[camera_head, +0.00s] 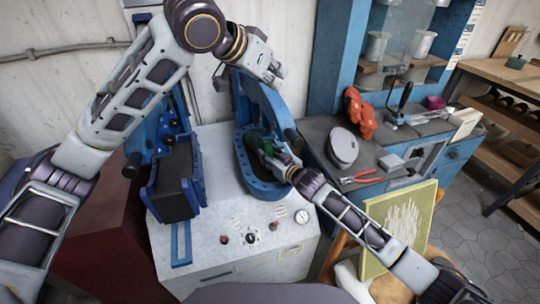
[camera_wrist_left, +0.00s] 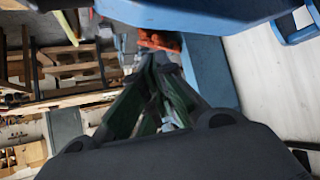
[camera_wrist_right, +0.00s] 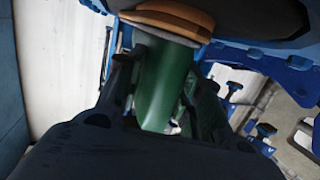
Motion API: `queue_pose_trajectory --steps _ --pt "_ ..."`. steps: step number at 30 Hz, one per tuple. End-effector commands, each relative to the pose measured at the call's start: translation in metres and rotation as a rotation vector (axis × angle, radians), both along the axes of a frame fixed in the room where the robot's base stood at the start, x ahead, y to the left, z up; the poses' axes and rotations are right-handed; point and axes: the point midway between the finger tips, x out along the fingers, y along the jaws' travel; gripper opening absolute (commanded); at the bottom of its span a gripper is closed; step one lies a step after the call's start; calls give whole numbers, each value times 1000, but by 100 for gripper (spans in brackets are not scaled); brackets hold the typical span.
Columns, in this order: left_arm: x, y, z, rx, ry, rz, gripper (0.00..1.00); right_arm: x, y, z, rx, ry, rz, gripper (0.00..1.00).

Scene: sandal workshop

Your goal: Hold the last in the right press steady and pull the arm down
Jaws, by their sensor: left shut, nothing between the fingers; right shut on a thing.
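The right press (camera_head: 245,178) is blue, on top of a light grey cabinet. Its blue arm (camera_head: 268,108) rises at the back and leans over the bed. A green last (camera_head: 264,146) sits in this press. In the right wrist view the last (camera_wrist_right: 165,85) has its neck between my fingers, with tan and brown layers above it. My right gripper (camera_head: 284,165) is shut on the last; it partly hides the last in the head view. My left gripper (camera_head: 272,76) is shut and empty, high beside the top of the press arm. Its closed fingers (camera_wrist_left: 155,65) show in the left wrist view.
The left blue press (camera_head: 172,175) stands beside it. The cabinet front has knobs and a gauge (camera_head: 301,216). On the bench at right lie a grey sole-shaped piece (camera_head: 343,147), red pliers (camera_head: 360,177) and an orange object (camera_head: 359,112). A yellow-framed board (camera_head: 400,225) stands in front.

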Motion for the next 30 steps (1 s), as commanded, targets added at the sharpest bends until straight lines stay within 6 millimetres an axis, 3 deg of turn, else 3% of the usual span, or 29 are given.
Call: queue_pose_trajectory --steps 1,21,30 --pt "0 0 3 0 -1 1 0 -4 3 -13 -1 21 4 23" --pt "0 0 42 0 -1 -1 0 -4 3 -13 -1 21 4 23" --pt "0 0 44 0 0 0 0 -4 3 -13 -1 21 4 23"
